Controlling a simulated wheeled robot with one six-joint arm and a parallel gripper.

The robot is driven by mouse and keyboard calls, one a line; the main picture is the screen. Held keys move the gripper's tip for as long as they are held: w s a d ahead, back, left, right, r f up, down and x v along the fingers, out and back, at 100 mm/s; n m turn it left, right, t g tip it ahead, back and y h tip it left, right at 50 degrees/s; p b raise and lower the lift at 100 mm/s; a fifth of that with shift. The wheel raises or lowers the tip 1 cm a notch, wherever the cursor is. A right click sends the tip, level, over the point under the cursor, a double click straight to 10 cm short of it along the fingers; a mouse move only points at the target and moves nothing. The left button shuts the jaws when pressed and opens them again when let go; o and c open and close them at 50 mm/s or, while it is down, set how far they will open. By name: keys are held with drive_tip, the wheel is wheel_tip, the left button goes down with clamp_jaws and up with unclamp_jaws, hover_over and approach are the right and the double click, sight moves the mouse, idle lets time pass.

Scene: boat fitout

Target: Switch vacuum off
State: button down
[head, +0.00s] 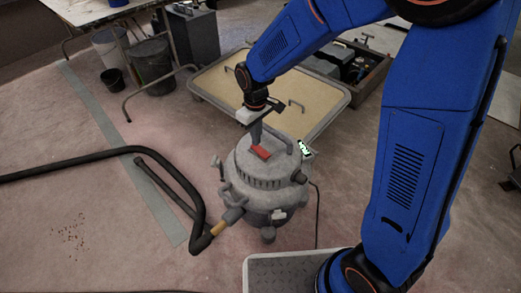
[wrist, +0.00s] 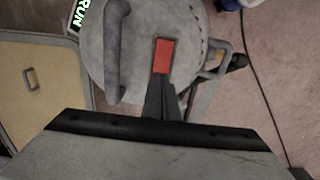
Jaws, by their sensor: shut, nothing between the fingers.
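The vacuum (head: 263,180) is a grey canister standing on the floor in the middle of the head view, with a curved handle (wrist: 113,50) on its lid. A red switch (head: 261,152) sits on top of the lid; it also shows in the wrist view (wrist: 163,56). A green-lit "RUN" sign (head: 304,148) shows at the vacuum's right side, and at the upper left in the wrist view (wrist: 79,14). My gripper (head: 256,143) is shut and empty, pointing down with its tips at the near end of the red switch. I cannot tell whether they touch it.
A black hose (head: 150,153) runs left from the vacuum across the floor. A flat cart (head: 212,92) stands behind it, with a tool crate (head: 362,70) to its right. Buckets (head: 152,67) stand at the upper left. A dark cord (head: 317,215) lies right of the vacuum. The left floor is mostly clear.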

drive_tip(key=shift+f, duration=0.9)
idle(1.1)
drive_tip(key=shift+r, duration=3.55)
